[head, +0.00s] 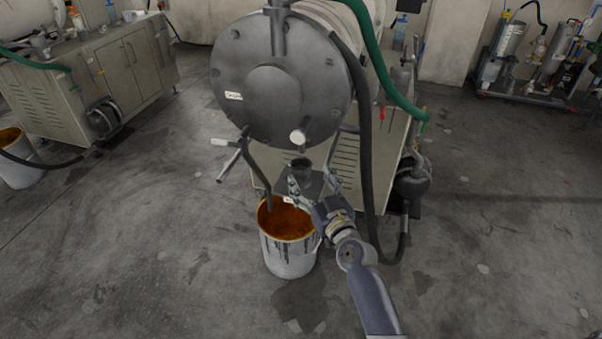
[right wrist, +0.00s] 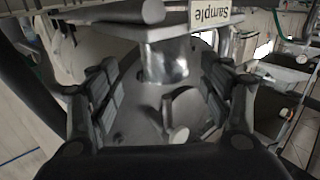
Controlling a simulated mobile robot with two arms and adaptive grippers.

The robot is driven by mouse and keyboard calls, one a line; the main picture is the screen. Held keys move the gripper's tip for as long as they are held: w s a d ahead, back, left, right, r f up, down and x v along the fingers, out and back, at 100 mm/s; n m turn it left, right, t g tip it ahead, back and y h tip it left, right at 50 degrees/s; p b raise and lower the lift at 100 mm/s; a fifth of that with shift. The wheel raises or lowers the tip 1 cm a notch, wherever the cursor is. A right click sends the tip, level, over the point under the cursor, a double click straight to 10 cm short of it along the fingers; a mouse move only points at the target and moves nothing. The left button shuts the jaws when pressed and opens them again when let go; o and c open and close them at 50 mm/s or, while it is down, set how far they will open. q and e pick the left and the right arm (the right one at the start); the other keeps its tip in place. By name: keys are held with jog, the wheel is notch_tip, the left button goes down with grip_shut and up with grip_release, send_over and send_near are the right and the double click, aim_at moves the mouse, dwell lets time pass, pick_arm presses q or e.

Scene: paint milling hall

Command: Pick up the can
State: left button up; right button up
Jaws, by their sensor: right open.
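The can (head: 301,166) is a small, dark-looking cylinder under the drum of the mill, standing on a small shelf (head: 311,178). In the right wrist view, where the scene appears upside down, the can (right wrist: 166,66) looks shiny and metallic. There the shelf (right wrist: 150,30) carries a label reading "Sample". My right gripper (head: 313,187) is open, in front of the can. In the right wrist view the can shows between the two spread fingers, and I see no contact with either. Part of the can's lower side is hidden in the head view. My left gripper is not in view.
The mill drum (head: 270,85) with valve handles hangs just above. A bucket of orange paint (head: 288,262) stands below the shelf. A dark hose (head: 366,150) runs down on the right.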

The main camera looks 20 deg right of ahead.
aim_at(305, 173)
jog(key=w, duration=0.3)
jog(key=w+a, duration=0.1)
jog(key=shift+w+r+p, duration=0.15)
jog(key=shift+r+p, duration=0.2)
jog(key=shift+r, duration=0.05)
jog(key=shift+w+f, duration=0.1)
jog(key=shift+w, duration=0.3)
jog(key=c, duration=1.2)
jog(key=shift+c, duration=0.7)
jog(key=shift+r, duration=0.25)
